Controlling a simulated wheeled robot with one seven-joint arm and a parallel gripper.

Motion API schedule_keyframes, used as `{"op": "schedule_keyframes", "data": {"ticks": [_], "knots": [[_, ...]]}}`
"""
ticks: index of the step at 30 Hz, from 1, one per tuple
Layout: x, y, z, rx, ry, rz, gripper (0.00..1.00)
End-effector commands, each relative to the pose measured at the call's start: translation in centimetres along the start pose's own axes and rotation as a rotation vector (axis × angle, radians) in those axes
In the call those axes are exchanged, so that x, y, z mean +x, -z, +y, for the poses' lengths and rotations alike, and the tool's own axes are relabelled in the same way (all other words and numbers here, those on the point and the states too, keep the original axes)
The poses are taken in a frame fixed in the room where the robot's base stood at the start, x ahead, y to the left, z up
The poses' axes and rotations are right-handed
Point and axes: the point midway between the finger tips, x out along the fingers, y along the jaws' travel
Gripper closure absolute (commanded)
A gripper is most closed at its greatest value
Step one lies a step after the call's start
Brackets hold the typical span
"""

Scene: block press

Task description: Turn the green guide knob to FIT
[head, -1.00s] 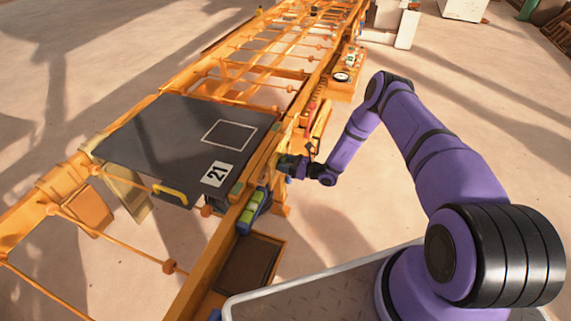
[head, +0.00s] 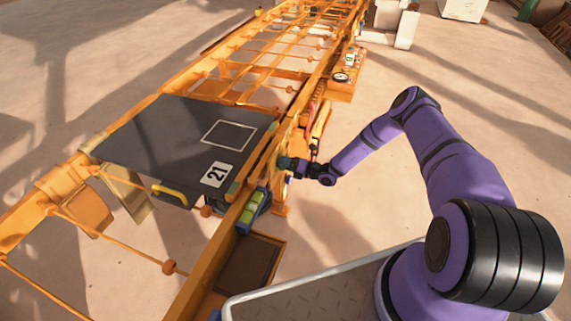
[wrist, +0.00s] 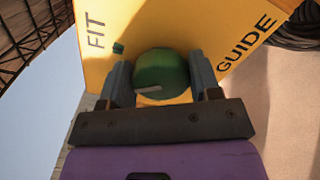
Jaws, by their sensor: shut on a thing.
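The round green guide knob (wrist: 161,72) sits on a yellow plate (wrist: 160,25) in the wrist view. The plate bears the word FIT at upper left and GUIDE at right. A pale line on the knob's face lies to its lower left. In the head view my gripper (head: 286,163) is at the side of the orange frame, and the knob cannot be made out there.
A dark plate (head: 165,140) marked 21, with a yellow handle (head: 173,194), lies on the orange frame (head: 203,277). A blue part with green blocks (head: 252,210) is on the rail near my gripper. Open floor lies right of the frame.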

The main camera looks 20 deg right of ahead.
Motion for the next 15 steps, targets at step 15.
{"op": "schedule_keyframes", "data": {"ticks": [15], "knots": [[-0.09, -0.01, -0.33, 0.460, 0.001, -0.002, 0.67]]}}
